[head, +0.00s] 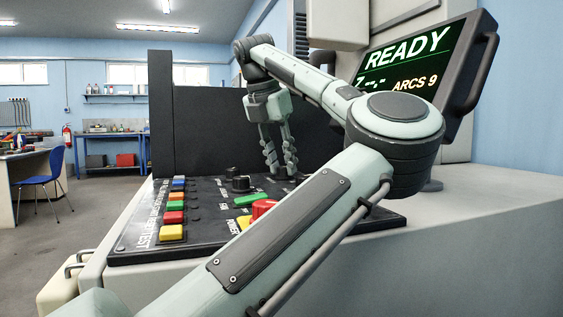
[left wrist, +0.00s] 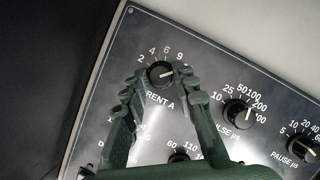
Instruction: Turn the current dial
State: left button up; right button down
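The current dial (left wrist: 161,74) is a round black knob on the dark panel, with a scale marked 2, 4, 6, 9 and a label ending "RENT A". My left gripper (left wrist: 160,82) is open, with one fingertip at each side of this dial in the left wrist view. I cannot tell whether the fingers touch it. In the head view, my left gripper (head: 279,172) points down at the panel's far part; the dial between its tips is not clear there. A finger hides part of the label. My right gripper is not in view.
The pulse dial (left wrist: 237,112) and pause dial (left wrist: 302,148) lie to the right. A red button (head: 263,207) and coloured keys (head: 172,232) sit on the control panel (head: 130,250). A dark wall (head: 210,130) stands behind. A screen (head: 420,65) reads READY.

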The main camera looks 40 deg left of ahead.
pick_arm(q)
jog(key=shift+o, duration=1.4)
jog(key=v, duration=1.2)
jog(key=shift+w+r, duration=0.1)
